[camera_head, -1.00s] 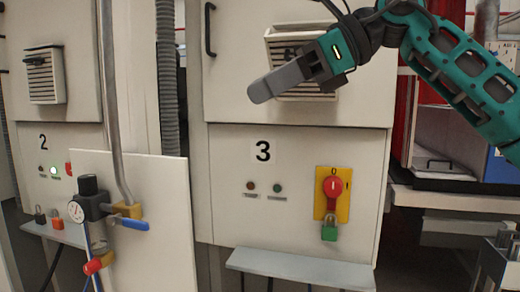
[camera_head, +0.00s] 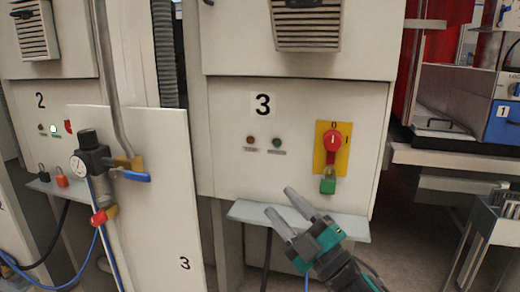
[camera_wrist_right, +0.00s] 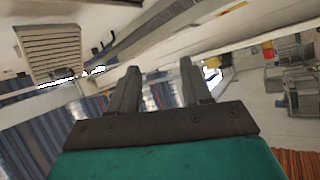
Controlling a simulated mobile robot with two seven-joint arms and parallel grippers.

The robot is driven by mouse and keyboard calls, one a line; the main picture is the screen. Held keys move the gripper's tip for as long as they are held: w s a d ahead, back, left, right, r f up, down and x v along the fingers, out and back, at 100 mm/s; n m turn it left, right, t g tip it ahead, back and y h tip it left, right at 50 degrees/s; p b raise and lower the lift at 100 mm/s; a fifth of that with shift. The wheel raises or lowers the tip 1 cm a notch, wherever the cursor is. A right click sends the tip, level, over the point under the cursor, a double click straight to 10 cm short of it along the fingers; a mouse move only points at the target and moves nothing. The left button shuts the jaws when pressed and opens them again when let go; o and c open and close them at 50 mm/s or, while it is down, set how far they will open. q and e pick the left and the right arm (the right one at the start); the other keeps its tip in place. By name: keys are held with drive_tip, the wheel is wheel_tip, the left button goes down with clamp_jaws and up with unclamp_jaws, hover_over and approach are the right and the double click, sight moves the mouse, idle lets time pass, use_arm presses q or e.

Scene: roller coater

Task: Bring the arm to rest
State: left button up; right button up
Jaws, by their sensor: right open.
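My right gripper (camera_head: 283,208) is low in the head view, in front of the grey shelf below cabinet 3. Its two fingers are apart and nothing is between them. In the right wrist view the fingers of the gripper (camera_wrist_right: 156,78) are also spread and empty. The red rotary switch (camera_head: 333,141) sits on a yellow plate (camera_head: 318,160) on cabinet 3, with a green padlock (camera_head: 328,184) hanging below it. The padlock is above and to the right of the fingertips, apart from them in the picture. My left gripper is out of view.
The grey shelf (camera_head: 352,229) juts out under cabinet 3 (camera_head: 225,150). A white panel (camera_head: 165,200) with a gauge (camera_head: 78,167) and a blue-handled valve (camera_head: 133,175) stands at left. A black padlock (camera_head: 43,173) and a red one (camera_head: 62,180) are on the left shelf. Floor shows at right.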

drive_tip(key=s+d+f+m+h, duration=0.3)
drive_tip(key=f+m+h, duration=0.1)
drive_tip(key=f, duration=0.3)
drive_tip(key=s+d+f+m+h, duration=0.2)
drive_tip(key=f+m+h, duration=0.1)
drive_tip(key=f+m, duration=0.25)
drive_tip(key=s+d+f+m+h, duration=0.3)
drive_tip(key=f+h, duration=0.1)
drive_tip(key=f, duration=0.3)
drive_tip(key=s+d+f+m+g+h, duration=0.1)
drive_tip(key=s+d+f+m+g, duration=0.1)
drive_tip(key=s+f, duration=0.5)
drive_tip(key=s+d+f+m+g+h, duration=0.2)
drive_tip(key=s+f+m+g, duration=0.2)
drive_tip(key=s+f, duration=0.3)
drive_tip(key=shift+s+d, duration=0.3)
drive_tip(key=shift+d, duration=0.05)
drive_tip(key=shift+r, duration=0.1)
